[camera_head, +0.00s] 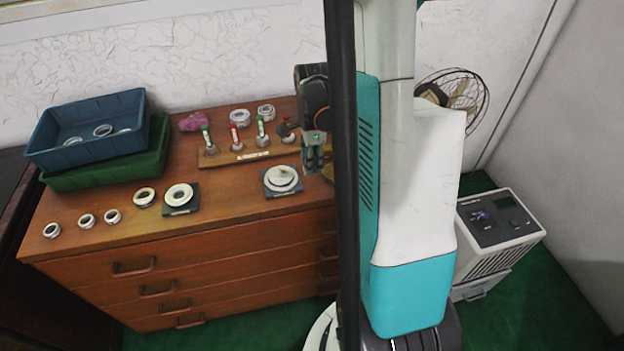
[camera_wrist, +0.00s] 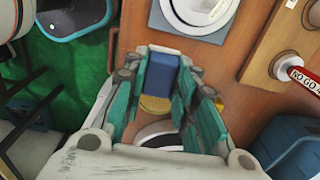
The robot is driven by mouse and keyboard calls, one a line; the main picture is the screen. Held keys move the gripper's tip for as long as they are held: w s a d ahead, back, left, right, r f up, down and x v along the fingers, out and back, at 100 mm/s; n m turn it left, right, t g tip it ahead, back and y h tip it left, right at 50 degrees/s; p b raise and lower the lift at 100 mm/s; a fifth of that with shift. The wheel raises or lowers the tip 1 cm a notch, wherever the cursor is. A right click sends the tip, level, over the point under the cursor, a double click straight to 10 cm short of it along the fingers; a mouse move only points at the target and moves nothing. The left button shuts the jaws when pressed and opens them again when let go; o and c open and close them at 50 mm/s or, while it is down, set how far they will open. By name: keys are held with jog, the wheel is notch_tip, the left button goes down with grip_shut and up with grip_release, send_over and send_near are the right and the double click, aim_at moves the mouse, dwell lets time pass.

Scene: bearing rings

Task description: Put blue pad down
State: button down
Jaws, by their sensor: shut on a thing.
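My gripper (camera_head: 315,158) is over the right part of the wooden chest, partly hidden by a dark upright post. In the wrist view its teal fingers (camera_wrist: 163,82) are shut on the blue pad (camera_wrist: 160,73), a small blue block with a pale grey end. The pad cannot be made out clearly in the head view. Below it in the wrist view is a round yellow thing (camera_wrist: 155,106), and nearer is a white ring-shaped thing (camera_wrist: 160,138), partly hidden by my gripper. I cannot tell whether the pad touches anything below.
Two dark square plates (camera_head: 181,210) (camera_head: 270,191) carry pale rings. Several loose rings (camera_head: 144,197) lie along the left front. A wooden rack (camera_head: 235,157) holds gauges with red and green handles. A blue bin (camera_head: 60,150) sits on a green bin (camera_head: 100,175) at the left.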

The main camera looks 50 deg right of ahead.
aim_at(312, 184)
jog(key=shift+f+b, duration=0.95)
jog(key=shift+f, duration=1.85)
jog(key=shift+f, duration=0.2)
jog(key=c, duration=1.3)
grip_release()
jog(key=shift+r, duration=0.15)
notch_tip(312, 184, up, 12)
jog(key=p, duration=0.4)
jog(key=shift+r, duration=0.1)
